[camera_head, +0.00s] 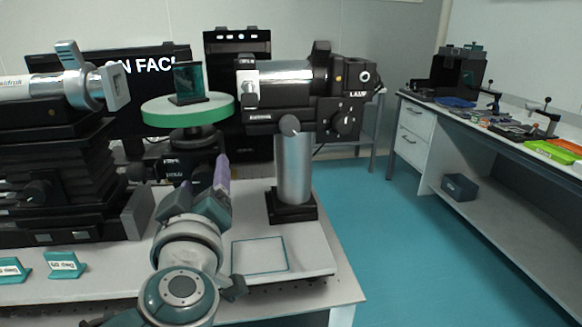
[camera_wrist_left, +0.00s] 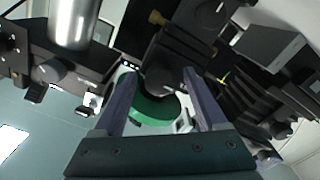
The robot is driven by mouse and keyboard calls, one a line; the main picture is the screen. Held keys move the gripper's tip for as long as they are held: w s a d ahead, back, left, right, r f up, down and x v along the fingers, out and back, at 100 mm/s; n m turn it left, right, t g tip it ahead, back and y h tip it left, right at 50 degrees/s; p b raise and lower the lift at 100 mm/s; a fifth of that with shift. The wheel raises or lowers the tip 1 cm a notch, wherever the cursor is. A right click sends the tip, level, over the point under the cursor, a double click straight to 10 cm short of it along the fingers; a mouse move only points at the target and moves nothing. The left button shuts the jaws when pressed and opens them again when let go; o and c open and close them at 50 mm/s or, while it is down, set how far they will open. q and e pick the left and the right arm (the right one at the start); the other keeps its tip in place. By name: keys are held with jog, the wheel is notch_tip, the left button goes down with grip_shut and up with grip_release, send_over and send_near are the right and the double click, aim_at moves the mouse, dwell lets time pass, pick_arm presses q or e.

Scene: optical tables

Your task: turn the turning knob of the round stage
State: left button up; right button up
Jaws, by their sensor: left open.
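The round stage (camera_head: 188,110) has a bright green rim and stands on a black mount behind my left gripper. A small dark teal glass plate stands upright on top of it. In the left wrist view, the green rim (camera_wrist_left: 152,110) shows between my fingers. My left gripper (camera_head: 206,176) is open, with purple fingers pointing at the mount below the stage. In the left wrist view, a dark rounded part, seemingly the turning knob (camera_wrist_left: 160,80), lies between the fingertips. I cannot tell whether the fingers touch it. In the head view my gripper hides the knob. My right gripper is not in view.
A black stacked stage with a silver cylinder (camera_head: 45,87) stands on the left. Teal label stands (camera_head: 66,265) sit at the front left. A side bench (camera_head: 480,165) holds other equipment.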

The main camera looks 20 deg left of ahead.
pick_arm(q)
jog(key=v, duration=0.9)
jog(key=shift+s, duration=0.35)
jog(key=shift+d, duration=0.15)
